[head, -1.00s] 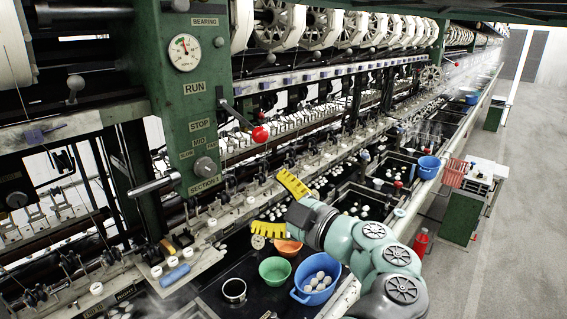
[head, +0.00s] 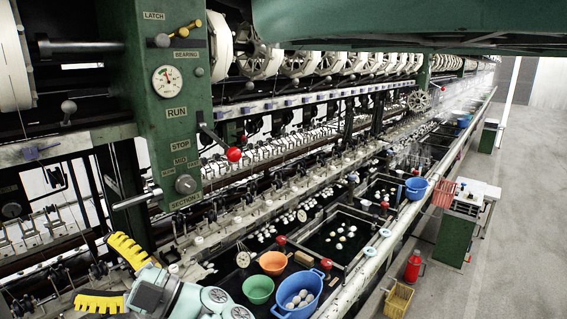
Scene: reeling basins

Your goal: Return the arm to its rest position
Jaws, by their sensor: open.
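My gripper (head: 115,273) is in the lower left of the head view. Its two yellow ridged fingers are spread wide apart with nothing between them. My teal arm runs from the bottom edge up to it. The gripper is over the near end of the machine's bench, left of the bowls. The green machine post (head: 172,110) with its gauge and red-knobbed lever (head: 233,154) stands above and behind it.
A green bowl (head: 258,289), an orange bowl (head: 273,262) and a blue basin (head: 291,310) of pale cocoons sit right of my arm. A red canister (head: 413,266) and a yellow crate (head: 398,299) stand on the floor. The grey aisle (head: 500,260) at right is open.

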